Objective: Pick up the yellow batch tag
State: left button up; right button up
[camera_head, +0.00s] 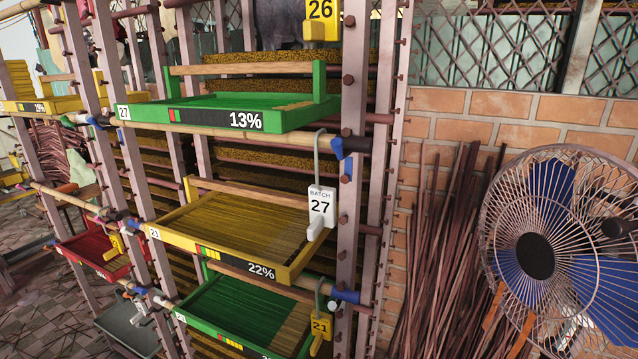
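A yellow batch tag (321,20) reading 26 hangs at the top of the rack, cut by the picture's upper edge. Another yellow tag (320,326) reading 21 hangs from a grey hook at the lower right of the rack, beside the lower green tray. A small yellow tag (117,243) hangs near the red tray at left; its number is too small to read. Neither of my grippers is in view.
The rack post (349,110) stands beside the tags. The rack holds a green tray (215,119) marked 13%, a yellow tray (205,258) marked 22%, a lower green tray (225,340) and a red tray (95,262). A fan (535,255) and sticks (450,250) stand at right.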

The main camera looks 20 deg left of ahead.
aim_at(117, 241)
jog(key=j+u, duration=0.15)
jog(key=u, duration=1.65)
jog(key=i+j+z, duration=0.7)
jog(key=j, duration=0.25)
jog(key=i+j+z, duration=0.5)
jog(key=j, duration=0.35)
